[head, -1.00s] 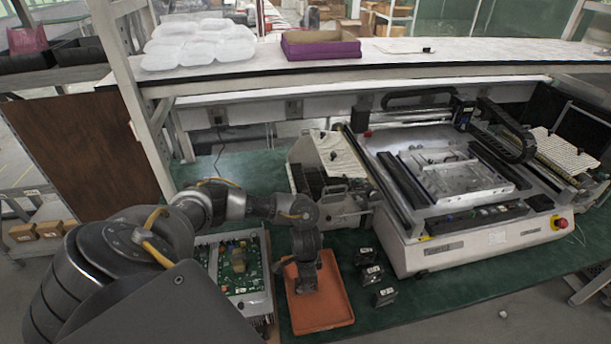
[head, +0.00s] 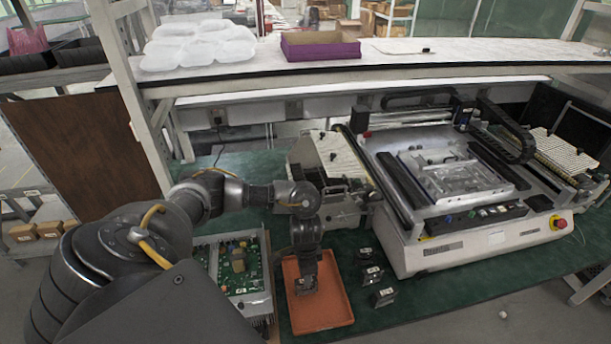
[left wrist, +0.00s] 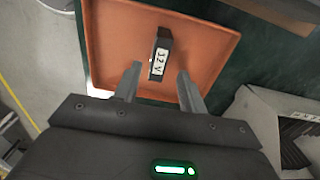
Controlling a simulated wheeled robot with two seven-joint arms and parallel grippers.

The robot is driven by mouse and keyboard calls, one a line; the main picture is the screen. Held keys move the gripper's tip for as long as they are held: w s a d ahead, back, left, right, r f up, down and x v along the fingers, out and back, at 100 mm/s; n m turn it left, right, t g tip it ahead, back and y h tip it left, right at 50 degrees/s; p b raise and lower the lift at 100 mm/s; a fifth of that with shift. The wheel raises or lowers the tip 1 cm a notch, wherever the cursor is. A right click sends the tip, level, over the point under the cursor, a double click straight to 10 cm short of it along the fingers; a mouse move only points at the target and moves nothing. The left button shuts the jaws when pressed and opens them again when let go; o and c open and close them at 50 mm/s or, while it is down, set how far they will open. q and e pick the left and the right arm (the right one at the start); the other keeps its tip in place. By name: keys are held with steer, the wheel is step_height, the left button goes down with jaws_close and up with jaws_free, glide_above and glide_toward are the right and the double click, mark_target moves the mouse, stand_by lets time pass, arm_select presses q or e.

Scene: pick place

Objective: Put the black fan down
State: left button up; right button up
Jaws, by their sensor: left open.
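The black fan (left wrist: 160,53), with a white label reading 12V, lies in the orange tray (left wrist: 112,45) in the left wrist view. My left gripper (left wrist: 159,80) is open, with one finger on each side of the fan's near end and gaps between. In the head view my left gripper (head: 303,286) points down over the orange tray (head: 330,310) and hides most of the fan. My right gripper is not in view.
Several other black fans (head: 372,275) stand on the green table just right of the tray. A green circuit board (head: 238,268) is left of it. A large white machine (head: 470,243) fills the right side. A purple box (head: 320,46) sits on the shelf above.

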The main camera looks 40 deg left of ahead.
arm_select(q)
step_height(320, 180, up, 8)
steer(key=p, duration=0.2)
steer(key=shift+f, duration=0.25)
stand_by(0.3)
